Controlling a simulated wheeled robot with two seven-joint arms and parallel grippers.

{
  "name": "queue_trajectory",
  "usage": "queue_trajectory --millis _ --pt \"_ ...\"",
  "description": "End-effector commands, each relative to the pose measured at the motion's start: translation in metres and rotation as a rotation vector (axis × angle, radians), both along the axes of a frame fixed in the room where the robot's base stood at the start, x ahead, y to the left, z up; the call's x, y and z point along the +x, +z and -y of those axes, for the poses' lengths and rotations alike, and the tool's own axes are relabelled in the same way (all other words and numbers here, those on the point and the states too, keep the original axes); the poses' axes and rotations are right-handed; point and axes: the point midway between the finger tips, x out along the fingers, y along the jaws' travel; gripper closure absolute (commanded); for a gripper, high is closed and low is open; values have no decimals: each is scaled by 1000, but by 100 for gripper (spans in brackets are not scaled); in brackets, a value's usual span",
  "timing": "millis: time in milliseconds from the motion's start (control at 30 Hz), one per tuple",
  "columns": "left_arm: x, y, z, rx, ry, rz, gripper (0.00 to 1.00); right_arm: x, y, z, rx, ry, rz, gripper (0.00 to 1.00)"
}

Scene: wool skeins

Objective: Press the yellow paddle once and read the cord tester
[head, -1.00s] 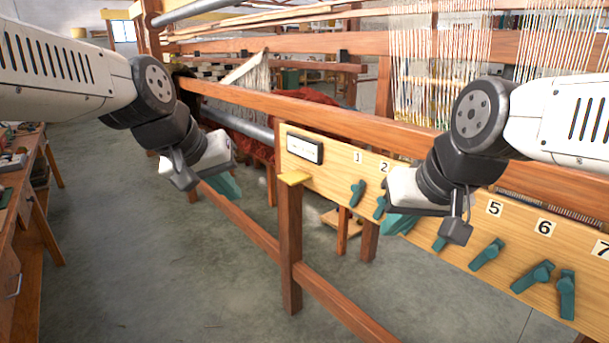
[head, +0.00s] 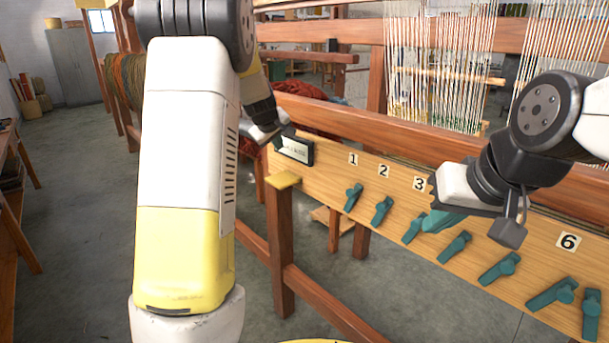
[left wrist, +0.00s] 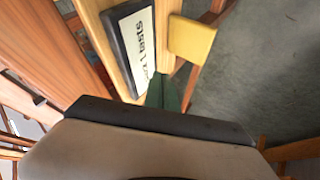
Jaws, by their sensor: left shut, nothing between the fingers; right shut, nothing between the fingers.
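The yellow paddle (head: 284,180) sits at the top of a wooden post, below the left end of the numbered board. It also shows in the left wrist view (left wrist: 192,40). Above it on the board is a black-framed display (head: 296,150) with a white face; its lettering, also in the left wrist view (left wrist: 137,42), is too small and turned to read surely. My left gripper (head: 284,136) is shut and empty at the display's upper left, above the paddle and apart from it. My right gripper (head: 440,221) is shut and empty in front of the board near number 3.
The wooden board (head: 340,178) carries several teal levers, such as the one under number 1 (head: 353,197). A wooden beam (head: 370,127) runs behind it. My left arm covers much of the left middle. Open floor (head: 80,230) lies at left.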

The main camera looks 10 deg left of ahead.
Motion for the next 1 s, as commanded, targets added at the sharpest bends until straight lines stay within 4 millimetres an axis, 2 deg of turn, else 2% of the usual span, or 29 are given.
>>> queue_trajectory --millis 100,200,667,867,1000 --pt "15 -7 -4 13 27 11 100 0 0 0 0 0 0 100" --pt "21 -9 -5 17 38 19 100 0 0 0 0 0 0 100" --pt "21 -13 -5 17 40 19 100 0 0 0 0 0 0 100" --pt "21 -35 -6 16 40 17 100 0 0 0 0 0 0 100" --pt "21 -56 -6 15 42 15 100 0 0 0 0 0 0 100"
